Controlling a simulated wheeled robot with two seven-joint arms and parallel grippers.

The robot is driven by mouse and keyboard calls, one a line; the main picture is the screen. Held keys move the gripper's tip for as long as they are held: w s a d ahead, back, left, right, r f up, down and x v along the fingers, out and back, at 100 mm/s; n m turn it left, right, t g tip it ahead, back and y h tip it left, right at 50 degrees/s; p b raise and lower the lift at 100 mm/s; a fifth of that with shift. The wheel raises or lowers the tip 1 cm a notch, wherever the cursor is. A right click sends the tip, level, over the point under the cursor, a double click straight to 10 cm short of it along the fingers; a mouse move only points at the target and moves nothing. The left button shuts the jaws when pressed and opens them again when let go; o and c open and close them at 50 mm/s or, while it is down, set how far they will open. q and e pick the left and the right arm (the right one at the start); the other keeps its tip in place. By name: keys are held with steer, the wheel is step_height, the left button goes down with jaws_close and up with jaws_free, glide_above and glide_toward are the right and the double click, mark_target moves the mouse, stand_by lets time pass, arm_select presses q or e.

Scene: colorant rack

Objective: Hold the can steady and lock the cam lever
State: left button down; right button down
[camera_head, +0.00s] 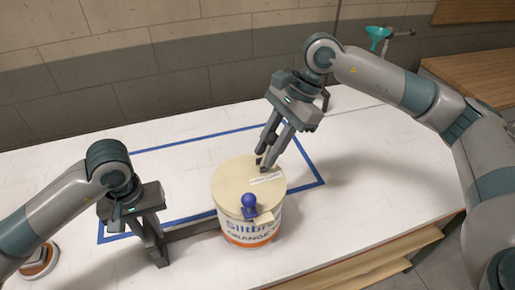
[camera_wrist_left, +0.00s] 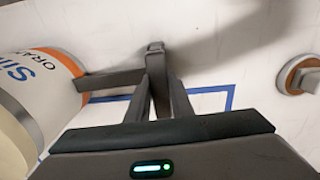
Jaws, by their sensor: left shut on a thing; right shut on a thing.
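The can (camera_head: 248,229), white with an orange band and a cream lid, stands upright on the white table. A blue knob (camera_head: 249,201) sits on the lid's near side. A dark grey bar (camera_head: 193,230) runs from the can's left side. My left gripper (camera_head: 160,260) is shut on this bar's end; the left wrist view also shows the bar (camera_wrist_left: 110,80) between can and fingertips. My right gripper (camera_head: 264,166) reaches down to the lid's far side, shut on a small dark part, apparently the cam lever, mostly hidden by the fingers.
Blue tape (camera_head: 205,136) marks a rectangle on the table around the can's area. A teal funnel-like item (camera_head: 378,34) stands at the back right. The table right of the can is clear.

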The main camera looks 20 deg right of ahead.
steer(key=shift+d+f+y, duration=0.2)
steer(key=shift+d+y, duration=0.15)
steer(key=shift+y, duration=0.4)
steer(key=shift+d+f+y, duration=0.15)
steer(key=shift+d+y, duration=0.15)
steer(key=shift+y, duration=0.45)
steer(key=c, duration=1.6)
jaws_free()
steer(key=shift+d, duration=0.1)
steer(key=shift+c, duration=0.2)
steer(key=shift+r, duration=0.1)
steer(key=v, duration=1.2)
steer(key=shift+d, duration=0.1)
arm_select(q)
steer(key=c, duration=1.5)
jaws_free()
arm_select(e)
steer(key=shift+f, duration=0.2)
